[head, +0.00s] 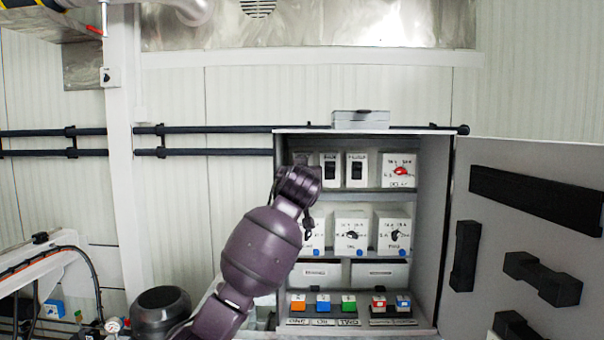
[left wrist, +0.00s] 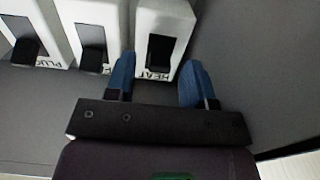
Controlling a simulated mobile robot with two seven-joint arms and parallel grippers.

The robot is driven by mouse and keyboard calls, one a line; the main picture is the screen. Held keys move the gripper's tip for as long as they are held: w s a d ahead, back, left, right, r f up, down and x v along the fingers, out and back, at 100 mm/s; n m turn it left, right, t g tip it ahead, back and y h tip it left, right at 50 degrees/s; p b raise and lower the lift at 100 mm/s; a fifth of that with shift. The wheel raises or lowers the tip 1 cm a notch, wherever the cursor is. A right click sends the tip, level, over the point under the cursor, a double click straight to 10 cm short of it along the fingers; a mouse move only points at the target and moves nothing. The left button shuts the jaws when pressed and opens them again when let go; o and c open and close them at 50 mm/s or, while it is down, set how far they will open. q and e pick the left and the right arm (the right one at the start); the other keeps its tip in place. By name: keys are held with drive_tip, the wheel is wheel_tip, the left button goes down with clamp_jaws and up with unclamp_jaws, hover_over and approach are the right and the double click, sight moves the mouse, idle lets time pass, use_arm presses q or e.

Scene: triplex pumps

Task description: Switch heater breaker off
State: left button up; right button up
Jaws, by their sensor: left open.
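The heater breaker (left wrist: 164,17), a white box with a black rocker (left wrist: 160,52) and a label reading "HEAT", shows upside down at the top middle of the left wrist view. My left gripper (left wrist: 157,78) is open, with one blue finger at each side of the breaker's near end. I cannot tell whether the fingers touch it. In the head view my left gripper (head: 298,184) is at the upper left of the open cabinet and hides most of the heater breaker. My right gripper is not in view.
Two more breakers (head: 331,170) (head: 357,170) stand to the right of my gripper. A red-knob switch box (head: 398,171) is on the same shelf. Knob boxes (head: 351,234), drawers and coloured buttons (head: 348,304) are below. The cabinet door (head: 545,235) stands open on the right.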

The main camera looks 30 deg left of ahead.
use_arm(q)
drive_tip(key=shift+c, duration=0.7)
clamp_jaws()
drive_tip(key=t+y+b, duration=0.1)
drive_tip(key=t+b, duration=0.1)
drive_tip(key=b, duration=0.2)
drive_tip(key=f+t+y+b, duration=0.1)
drive_tip(key=b, duration=0.2)
drive_tip(key=shift+w+a+f+t+b, duration=0.1)
drive_tip(key=shift+w+f+t+b, duration=0.1)
drive_tip(key=shift+t+b, duration=0.2)
drive_tip(key=shift+o, duration=0.7)
unclamp_jaws()
drive_tip(key=shift+f, duration=0.1)
